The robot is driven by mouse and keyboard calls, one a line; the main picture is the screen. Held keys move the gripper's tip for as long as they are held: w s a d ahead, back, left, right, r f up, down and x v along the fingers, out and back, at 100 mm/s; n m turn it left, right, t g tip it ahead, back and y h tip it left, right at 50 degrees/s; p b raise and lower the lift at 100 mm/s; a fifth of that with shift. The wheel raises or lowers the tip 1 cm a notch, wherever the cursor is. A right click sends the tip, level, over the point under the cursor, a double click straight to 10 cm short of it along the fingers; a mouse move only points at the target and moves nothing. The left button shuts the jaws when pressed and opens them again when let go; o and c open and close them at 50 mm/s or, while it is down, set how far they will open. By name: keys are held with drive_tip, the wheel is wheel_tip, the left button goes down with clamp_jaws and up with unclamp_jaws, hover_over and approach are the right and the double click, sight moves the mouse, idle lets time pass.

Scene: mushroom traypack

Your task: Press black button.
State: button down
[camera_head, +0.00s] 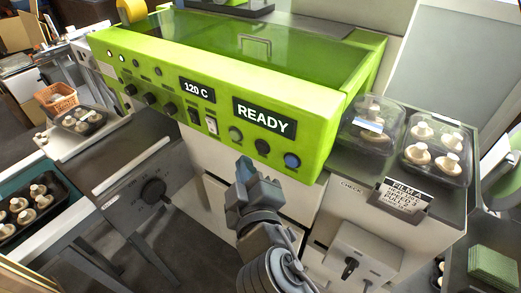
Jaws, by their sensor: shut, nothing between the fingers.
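The green machine (215,80) has a sloped front panel with a display reading READY (264,117) and a smaller one reading 120 C (197,90). Below the READY display sit a grey-green button (235,133), the black button (262,146) and a blue button (292,160). My gripper (243,162) is shut and empty. It points up toward the panel's lower edge, just below and left of the black button in the picture. The black button is fully visible. I cannot tell how far the fingertips are from the panel.
Clear packs of mushrooms (432,148) stand on the counter at right, with a label card (403,199) in front. Black knobs (150,98) line the panel's left. A black tray of mushrooms (30,205) sits at far left. An orange basket (57,98) is at upper left.

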drive_tip(key=shift+s+a+b, duration=0.55)
drive_tip(key=shift+s+a, duration=0.35)
drive_tip(key=shift+s, duration=0.3)
drive_tip(key=s+d+f+m+g, duration=0.1)
drive_tip(key=s+d+f+m, duration=0.1)
drive_tip(key=s+d+f, duration=0.45)
drive_tip(key=s+d+f+m+g, duration=0.1)
drive_tip(key=s+d+f, duration=0.2)
drive_tip(key=s+d, duration=0.65)
drive_tip(key=s+d+r+m+h, duration=0.1)
drive_tip(key=s+d+r+m, duration=0.2)
drive_tip(key=s, duration=0.6)
drive_tip(key=s+d+r+m+h, duration=0.1)
drive_tip(key=s+d+r+m, duration=0.3)
drive_tip(key=s, duration=0.6)
drive_tip(key=shift+d+r+m, duration=0.2)
drive_tip(key=shift+r+m, duration=0.15)
drive_tip(key=shift+m, duration=0.35)
